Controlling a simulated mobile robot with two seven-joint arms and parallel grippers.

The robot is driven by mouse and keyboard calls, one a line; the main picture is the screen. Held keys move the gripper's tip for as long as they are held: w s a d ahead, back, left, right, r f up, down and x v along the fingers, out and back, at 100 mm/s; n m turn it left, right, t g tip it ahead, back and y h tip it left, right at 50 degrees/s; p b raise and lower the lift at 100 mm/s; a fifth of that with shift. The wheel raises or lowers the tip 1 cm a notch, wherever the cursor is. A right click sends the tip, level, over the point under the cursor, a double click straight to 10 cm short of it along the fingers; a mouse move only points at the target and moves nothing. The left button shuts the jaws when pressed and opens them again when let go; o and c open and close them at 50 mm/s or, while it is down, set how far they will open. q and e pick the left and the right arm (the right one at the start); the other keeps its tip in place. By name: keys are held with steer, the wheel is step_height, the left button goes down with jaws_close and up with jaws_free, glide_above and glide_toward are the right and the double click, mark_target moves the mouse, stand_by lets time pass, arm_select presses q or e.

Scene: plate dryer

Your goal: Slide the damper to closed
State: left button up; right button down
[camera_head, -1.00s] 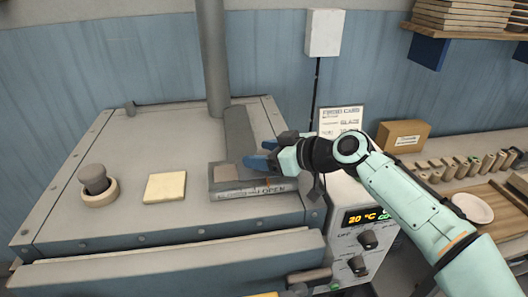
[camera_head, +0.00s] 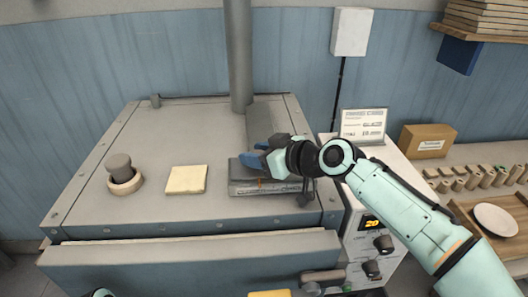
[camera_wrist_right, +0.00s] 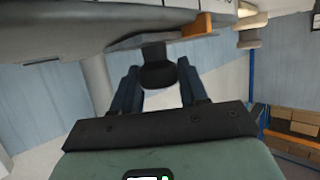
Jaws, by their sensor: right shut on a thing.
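The damper housing (camera_head: 262,190) is a low grey box on top of the dryer, with a label strip along its front edge reading CLOSED at the left end. My right gripper (camera_head: 256,160) reaches in from the right over the left part of this box, its blue fingers low at the slide. In the right wrist view, a dark damper knob (camera_wrist_right: 157,72) sits between the two fingers, which are shut on it. The gripper hides most of the knob and slide in the head view.
The dryer top (camera_head: 200,135) carries a round vent with a grey knob (camera_head: 120,168) and a yellowish square pad (camera_head: 186,179). A grey pipe (camera_head: 238,60) rises behind the damper. A control box (camera_head: 375,240) and a card (camera_head: 362,125) stand at the right.

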steer(key=c, duration=0.9)
jaws_free()
steer(key=shift+s+a, duration=0.1)
steer(key=shift+a, duration=0.1)
steer(key=shift+o, duration=1.2)
steer(key=shift+a, duration=0.15)
arm_select(q)
steer(key=shift+a, duration=0.1)
arm_select(e)
steer(key=shift+d, duration=0.35)
arm_select(q)
steer(key=f+b, duration=0.1)
steer(key=s+f+b, duration=0.1)
steer(key=f+b, duration=0.2)
steer(key=shift+s+f, duration=0.1)
steer(key=shift+s, duration=0.2)
arm_select(e)
steer(key=v, duration=1.3)
steer(key=shift+a, duration=0.2)
steer(key=shift+r, duration=0.1)
